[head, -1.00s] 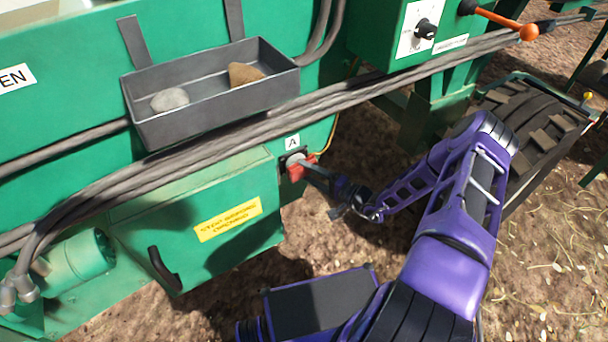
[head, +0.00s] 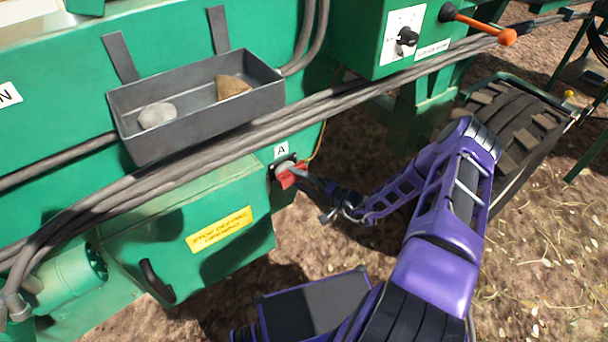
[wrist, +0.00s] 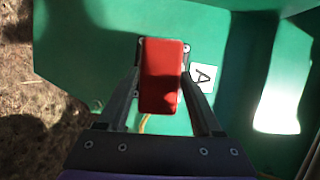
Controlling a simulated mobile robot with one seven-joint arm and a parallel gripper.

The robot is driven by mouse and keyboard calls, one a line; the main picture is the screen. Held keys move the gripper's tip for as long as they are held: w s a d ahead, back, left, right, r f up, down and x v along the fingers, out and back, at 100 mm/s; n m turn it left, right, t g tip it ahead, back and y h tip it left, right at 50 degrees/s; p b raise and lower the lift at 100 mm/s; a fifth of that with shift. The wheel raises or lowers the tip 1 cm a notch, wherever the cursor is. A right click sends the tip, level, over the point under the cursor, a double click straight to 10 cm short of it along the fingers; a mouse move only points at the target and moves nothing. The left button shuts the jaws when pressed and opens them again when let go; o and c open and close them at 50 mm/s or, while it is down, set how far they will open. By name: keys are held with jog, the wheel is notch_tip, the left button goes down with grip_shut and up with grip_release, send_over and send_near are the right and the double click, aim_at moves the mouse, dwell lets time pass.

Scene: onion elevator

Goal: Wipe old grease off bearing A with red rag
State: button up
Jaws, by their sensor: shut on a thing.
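The red rag (wrist: 161,75) is between the two fingers of my gripper (wrist: 162,85), which is shut on it. In the head view the red rag (head: 286,179) is at bearing A (head: 284,164), beside the label A (head: 281,150) on the green machine. The rag looks to be against the bearing's front, but I cannot tell how firmly it touches. In the wrist view the rag covers most of the bearing; only corners of its mount show. The label A (wrist: 202,78) is just right of it there. I cannot see how much grease is on the bearing.
A grey tray (head: 130,143) with a stone (head: 157,115) and a brown piece (head: 233,87) hangs above left. Thick grey hoses (head: 230,137) run above the bearing. A green box with a yellow label (head: 220,230) is at left. A tyre (head: 510,125) stands at right.

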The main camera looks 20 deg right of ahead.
aim_at(285, 184)
jog(key=shift+s+a+r+p, duration=0.1)
jog(key=shift+s+a+p, duration=0.15)
jog(key=shift+a, duration=0.45)
jog(key=shift+s+a+p, duration=0.15)
jog(key=shift+a+p, duration=0.1)
jog(key=shift+a, duration=0.4)
jog(key=shift+s+a+r+p, duration=0.1)
jog(key=shift+s+a+p, duration=0.15)
jog(key=shift+a, duration=0.45)
jog(key=shift+f, duration=0.1)
jog(key=s+d+p, duration=0.2)
jog(key=s, duration=0.3)
jog(key=shift+s, duration=0.35)
jog(key=shift+s+d, duration=0.1)
jog(key=s, duration=0.1)
jog(key=s+d, duration=0.1)
jog(key=shift+s+p, duration=0.3)
jog(key=shift+p, duration=0.05)
